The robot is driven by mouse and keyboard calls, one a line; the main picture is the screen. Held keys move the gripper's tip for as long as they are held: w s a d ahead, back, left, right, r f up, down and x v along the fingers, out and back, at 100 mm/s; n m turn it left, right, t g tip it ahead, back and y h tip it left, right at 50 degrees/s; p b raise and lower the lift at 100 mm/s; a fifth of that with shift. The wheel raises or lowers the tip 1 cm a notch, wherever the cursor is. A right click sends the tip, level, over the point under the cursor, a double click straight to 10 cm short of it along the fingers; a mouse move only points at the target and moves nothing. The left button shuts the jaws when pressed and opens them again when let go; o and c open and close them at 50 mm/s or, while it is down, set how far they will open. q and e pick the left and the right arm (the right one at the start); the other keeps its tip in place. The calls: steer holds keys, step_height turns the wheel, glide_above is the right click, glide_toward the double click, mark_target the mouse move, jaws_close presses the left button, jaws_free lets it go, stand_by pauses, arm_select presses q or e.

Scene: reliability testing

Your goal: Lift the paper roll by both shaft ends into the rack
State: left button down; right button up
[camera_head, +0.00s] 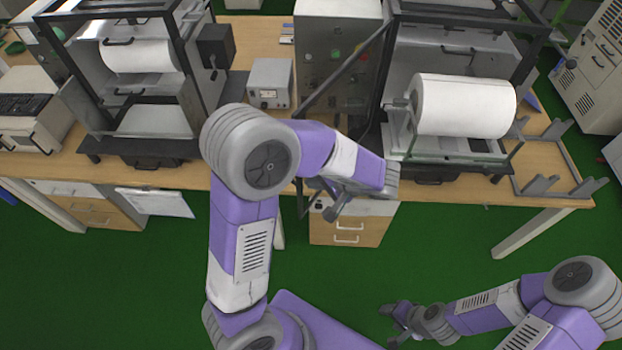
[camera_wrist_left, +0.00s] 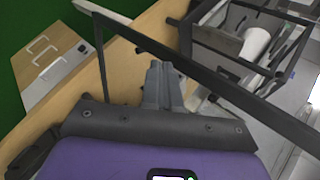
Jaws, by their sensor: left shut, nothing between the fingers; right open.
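The white paper roll (camera_head: 462,107) lies level in the right-hand machine, above its base. A grey shaft end (camera_head: 398,104) shows at its left; the right end is hard to make out. The grey rack (camera_head: 547,183) with short uprights stands on the table to the right of the machine. My left gripper (camera_head: 335,212) is shut and empty, in front of the table edge, left of the roll and apart from it. It also shows in the left wrist view (camera_wrist_left: 162,82). My right gripper (camera_head: 392,322) is open and empty, low over the green floor, far from the roll.
A second machine (camera_head: 150,130) with another white roll (camera_head: 138,55) stands at the left. A control box (camera_head: 270,82) and a tall cabinet (camera_head: 335,60) stand between the machines. A dark slanted bar (camera_head: 345,68) rises near my left arm. The front floor is open.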

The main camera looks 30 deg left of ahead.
arm_select(q)
steer(key=d+f+v, duration=0.1)
steer(key=v, duration=1.1)
steer(key=shift+d, duration=0.2)
steer(key=shift+w+f, duration=0.1)
steer(key=shift+f, duration=0.15)
